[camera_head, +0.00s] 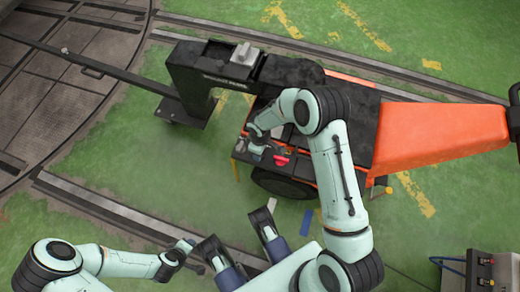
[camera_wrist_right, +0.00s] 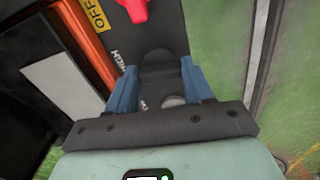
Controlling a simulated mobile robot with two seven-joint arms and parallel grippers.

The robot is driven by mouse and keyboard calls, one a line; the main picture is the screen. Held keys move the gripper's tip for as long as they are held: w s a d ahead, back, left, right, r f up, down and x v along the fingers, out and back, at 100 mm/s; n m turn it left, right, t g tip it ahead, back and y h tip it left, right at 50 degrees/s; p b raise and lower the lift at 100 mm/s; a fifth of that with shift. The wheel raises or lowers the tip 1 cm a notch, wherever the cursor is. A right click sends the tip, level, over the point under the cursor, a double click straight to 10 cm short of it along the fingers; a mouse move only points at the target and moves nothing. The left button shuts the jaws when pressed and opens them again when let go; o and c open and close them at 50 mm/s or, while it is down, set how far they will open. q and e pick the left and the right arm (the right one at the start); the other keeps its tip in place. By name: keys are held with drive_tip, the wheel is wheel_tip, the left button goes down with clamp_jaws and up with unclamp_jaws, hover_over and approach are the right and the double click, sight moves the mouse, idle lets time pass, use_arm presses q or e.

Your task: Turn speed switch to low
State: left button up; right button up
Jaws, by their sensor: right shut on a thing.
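In the right wrist view the black speed switch (camera_wrist_right: 160,75) sits on a dark panel between my right gripper's blue fingers. My right gripper (camera_wrist_right: 162,88) is shut on it. White lettering that looks like HIGH stands to the left of the switch; smaller lettering below is partly hidden by a finger. In the head view my right gripper (camera_head: 254,146) is at the small control panel on the side of the orange and black machine; the switch is hidden there. My left gripper (camera_head: 186,258) is low in the head view, away from the machine, and its opening is unclear.
A red switch (camera_head: 281,160) sits beside my right gripper on the panel, under a yellow OFF label (camera_wrist_right: 92,14). The orange machine body (camera_head: 430,138) extends right. Steel rails (camera_head: 120,218) cross the green floor. A grey control box (camera_head: 495,272) stands at the lower right.

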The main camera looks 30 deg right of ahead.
use_arm(q)
drive_tip(key=shift+w+r, duration=0.1)
use_arm(e)
drive_tip(key=shift+n, duration=0.5)
drive_tip(key=o, duration=1)
drive_tip(key=shift+o, duration=0.2)
wheel_tip(320, 180, up, 5)
drive_tip(key=shift+f+p, duration=0.1)
drive_tip(key=shift+p, duration=0.65)
use_arm(q)
drive_tip(key=shift+g+h, duration=0.4)
drive_tip(key=s+r, duration=0.1)
drive_tip(key=s+d+r+p, duration=0.1)
drive_tip(key=r, duration=0.1)
drive_tip(key=s+d+r+p, duration=0.1)
drive_tip(key=shift+d+r, duration=0.2)
drive_tip(key=shift+d, duration=0.05)
use_arm(e)
wheel_tip(320, 180, up, 9)
drive_tip(key=shift+f, duration=0.2)
